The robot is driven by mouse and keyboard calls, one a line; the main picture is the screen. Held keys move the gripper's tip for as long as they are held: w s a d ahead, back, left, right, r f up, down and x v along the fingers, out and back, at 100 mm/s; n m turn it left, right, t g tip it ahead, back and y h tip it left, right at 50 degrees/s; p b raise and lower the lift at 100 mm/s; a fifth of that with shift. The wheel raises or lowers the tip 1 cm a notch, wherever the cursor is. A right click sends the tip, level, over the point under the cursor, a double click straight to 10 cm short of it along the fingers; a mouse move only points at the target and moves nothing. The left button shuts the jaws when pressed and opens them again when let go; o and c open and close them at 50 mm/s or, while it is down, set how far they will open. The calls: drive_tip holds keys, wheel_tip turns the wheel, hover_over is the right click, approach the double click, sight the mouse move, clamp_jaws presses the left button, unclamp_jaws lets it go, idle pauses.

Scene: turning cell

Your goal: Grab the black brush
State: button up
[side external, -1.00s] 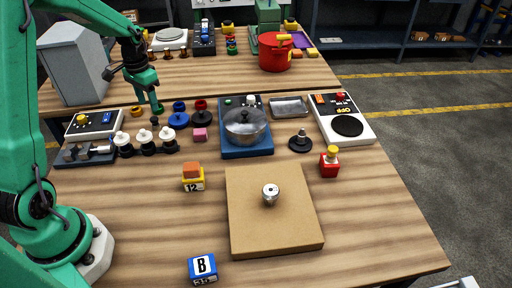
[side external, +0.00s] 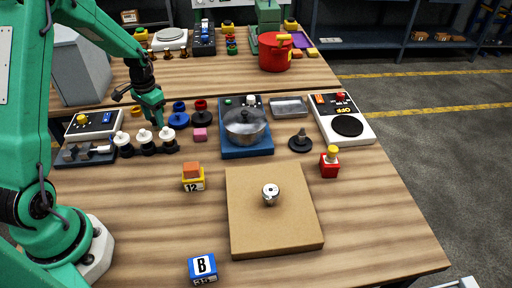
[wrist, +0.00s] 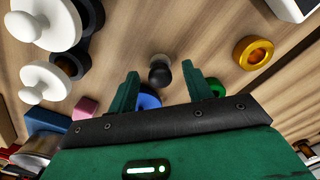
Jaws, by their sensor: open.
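A small piece with a round black top and a paler end, which I take for the black brush (wrist: 160,73), stands on the wooden table in the wrist view. My gripper (wrist: 163,74) is open, with one finger to each side of the black top and a gap on both sides. Nothing is held. In the side external view my gripper (side external: 157,122) is low over the table behind the white-topped pieces (side external: 145,138), and it hides the black piece there.
White-topped pieces (wrist: 47,82) stand close by. A gold ring (wrist: 254,53), a green ring (wrist: 216,87), a blue spool (side external: 179,116) and a pink cube (side external: 200,134) are near. A pot (side external: 246,124) stands farther right. The table front has free room.

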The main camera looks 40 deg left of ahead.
drive_tip(key=shift+f, duration=0.6)
drive_tip(key=c, duration=1.1)
